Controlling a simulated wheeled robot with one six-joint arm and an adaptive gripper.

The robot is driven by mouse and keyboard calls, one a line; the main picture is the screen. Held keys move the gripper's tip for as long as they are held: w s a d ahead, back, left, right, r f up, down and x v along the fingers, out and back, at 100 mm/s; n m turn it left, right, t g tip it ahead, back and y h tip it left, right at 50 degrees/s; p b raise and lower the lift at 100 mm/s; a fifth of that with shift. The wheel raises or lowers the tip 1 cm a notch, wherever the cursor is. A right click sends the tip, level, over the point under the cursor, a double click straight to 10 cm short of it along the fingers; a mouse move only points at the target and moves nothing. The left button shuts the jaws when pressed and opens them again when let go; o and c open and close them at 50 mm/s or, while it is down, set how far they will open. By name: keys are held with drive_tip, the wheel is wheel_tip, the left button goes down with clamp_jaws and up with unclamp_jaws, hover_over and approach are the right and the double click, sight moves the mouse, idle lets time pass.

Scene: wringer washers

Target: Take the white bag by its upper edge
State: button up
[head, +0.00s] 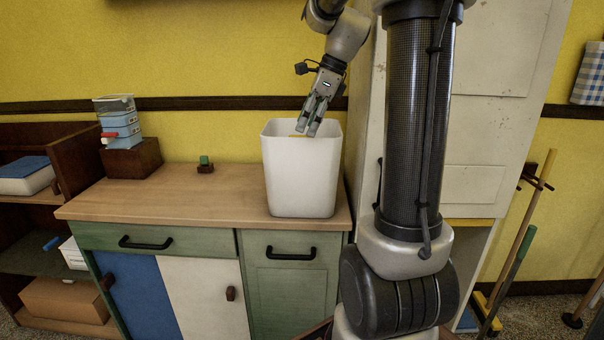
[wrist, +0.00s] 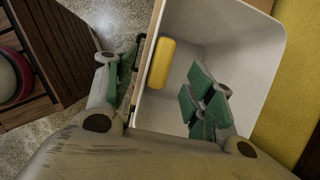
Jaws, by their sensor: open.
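The white bag (head: 301,180) stands upright and open-topped on the wooden counter; it looks like a stiff, square-cornered bin. Its inside (wrist: 228,45) shows in the wrist view, with a yellow object (wrist: 162,63) in it. My gripper (head: 311,130) is at the bag's upper edge. In the wrist view my gripper (wrist: 160,82) is open, with green-padded fingers. One finger shows left of the bag's left rim, over the counter edge and floor; the other shows over the bag's inside. Nothing is held. Whether either finger touches the wall is unclear.
The wooden counter (head: 220,200) has free room left of the bag. A small green-topped block (head: 205,165) and a stack of blue-and-white containers (head: 118,122) stand there. A tall cream cabinet (head: 490,150) stands to the right, and a yellow wall lies behind.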

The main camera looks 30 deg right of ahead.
sight(302, 136)
drive_tip(key=x, duration=0.5)
clamp_jaws()
